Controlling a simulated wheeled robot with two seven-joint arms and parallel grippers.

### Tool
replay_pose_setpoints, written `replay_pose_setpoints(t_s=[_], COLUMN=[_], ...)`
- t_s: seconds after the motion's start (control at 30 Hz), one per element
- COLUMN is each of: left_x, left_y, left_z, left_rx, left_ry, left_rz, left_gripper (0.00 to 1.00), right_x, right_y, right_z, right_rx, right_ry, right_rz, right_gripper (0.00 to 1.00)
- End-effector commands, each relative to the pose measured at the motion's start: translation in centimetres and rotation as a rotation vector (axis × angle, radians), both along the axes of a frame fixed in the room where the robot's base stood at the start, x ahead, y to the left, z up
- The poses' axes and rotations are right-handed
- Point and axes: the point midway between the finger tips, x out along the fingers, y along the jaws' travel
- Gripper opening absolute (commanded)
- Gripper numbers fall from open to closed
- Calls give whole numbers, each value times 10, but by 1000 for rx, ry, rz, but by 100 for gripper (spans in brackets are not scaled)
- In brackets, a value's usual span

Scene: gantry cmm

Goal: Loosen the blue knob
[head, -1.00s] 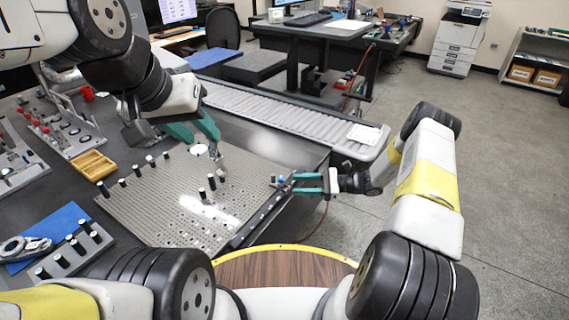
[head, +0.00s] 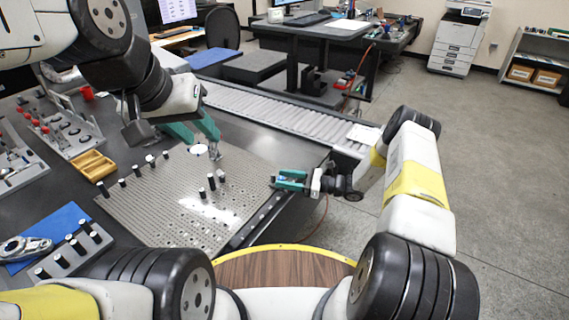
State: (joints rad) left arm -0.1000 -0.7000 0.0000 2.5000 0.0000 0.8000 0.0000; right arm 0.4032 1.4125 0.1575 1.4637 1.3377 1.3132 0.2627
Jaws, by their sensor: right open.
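The small blue knob (head: 282,178) is at the right edge of the perforated metal plate (head: 150,215). My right gripper (head: 278,180) comes in from the right with its teal fingers apart. Its fingertips lie on either side of the knob and partly hide it; I cannot tell whether they touch it. My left gripper (head: 209,148) is over the far part of the plate, its teal fingers pointing down beside a small grey metal piece. Whether it grips that piece is too small to tell.
Several black pins stand on the plate, including a pair (head: 206,187) near its middle. A roller conveyor (head: 290,118) runs behind. A wooden tray (head: 93,165), fixtures and a blue mat (head: 57,228) lie at left. Floor is open at right.

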Motion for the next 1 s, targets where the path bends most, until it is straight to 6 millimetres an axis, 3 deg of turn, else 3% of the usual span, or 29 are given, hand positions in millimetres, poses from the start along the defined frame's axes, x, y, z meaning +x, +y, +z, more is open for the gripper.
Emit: replay_pose_setpoints(t_s=[0.1, 0.33, 0.57, 1.0], left_x=[0, 0, 0, 0], left_y=[0, 0, 0, 0], left_z=[0, 0, 0, 0], left_rx=[0, 0, 0, 0], left_ry=[0, 0, 0, 0], left_rz=[0, 0, 0, 0], left_gripper=[36, 36, 36, 36], right_x=[0, 0, 1, 5], right_y=[0, 0, 0, -1], right_z=[0, 0, 0, 1], right_rx=[0, 0, 2, 1], right_ry=[0, -1, -6, -4], right_rz=[0, 0, 25, 262], right_gripper=[43, 0, 0, 0])
